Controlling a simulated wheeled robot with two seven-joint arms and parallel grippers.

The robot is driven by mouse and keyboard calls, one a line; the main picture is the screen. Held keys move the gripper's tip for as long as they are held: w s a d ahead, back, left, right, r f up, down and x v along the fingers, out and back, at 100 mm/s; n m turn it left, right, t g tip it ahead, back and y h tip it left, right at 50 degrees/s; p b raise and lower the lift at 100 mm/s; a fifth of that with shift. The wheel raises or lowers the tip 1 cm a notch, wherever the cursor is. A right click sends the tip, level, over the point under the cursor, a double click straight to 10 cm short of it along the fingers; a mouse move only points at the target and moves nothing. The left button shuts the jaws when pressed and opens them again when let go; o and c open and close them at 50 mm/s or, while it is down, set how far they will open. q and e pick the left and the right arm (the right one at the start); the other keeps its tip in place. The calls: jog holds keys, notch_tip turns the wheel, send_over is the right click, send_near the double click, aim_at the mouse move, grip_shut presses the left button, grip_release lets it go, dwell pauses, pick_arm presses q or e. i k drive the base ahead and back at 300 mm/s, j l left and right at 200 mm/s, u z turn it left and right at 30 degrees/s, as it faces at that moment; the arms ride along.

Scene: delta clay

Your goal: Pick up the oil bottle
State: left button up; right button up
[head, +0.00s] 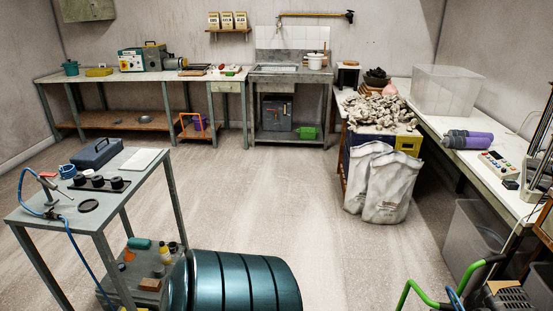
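A small yellow bottle (165,254), possibly the oil bottle, stands on the lower shelf of the grey metal table (88,221) at the left. It is small in the picture, so I cannot read a label or be sure what it is. A dark small item stands beside it on its right, and a teal cylindrical item (139,244) lies on its left. Neither of my grippers shows in the head view.
A large dark teal drum (245,282) lies at the bottom centre, close to the table's right side. White sacks (380,182) stand by the right bench (470,165). A green-handled item (415,293) is at the bottom right. The middle floor is clear.

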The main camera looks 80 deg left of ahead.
aim_at(164, 252)
jog(key=j+u, duration=0.1)
jog(key=u, duration=3.45)
jog(key=i+l+u, duration=0.1)
jog(key=u, duration=0.2)
jog(key=i+l+u, duration=0.15)
jog(key=u, duration=0.15)
jog(key=i+l+u, duration=0.25)
jog(key=i+l, duration=0.15)
jog(key=l, duration=0.25)
jog(key=i+l+u, duration=0.1)
jog(key=l, duration=0.2)
jog(key=i+l+u, duration=0.15)
jog(key=l, duration=0.2)
jog(key=i+l, duration=0.15)
jog(key=l, duration=0.2)
jog(key=i+l, duration=0.15)
jog(key=l, duration=0.25)
jog(key=i+l, duration=0.15)
jog(key=l, duration=0.2)
jog(key=i+l, duration=0.15)
jog(key=l, duration=0.2)
jog(key=i+l+u, duration=0.1)
jog(key=l, duration=0.3)
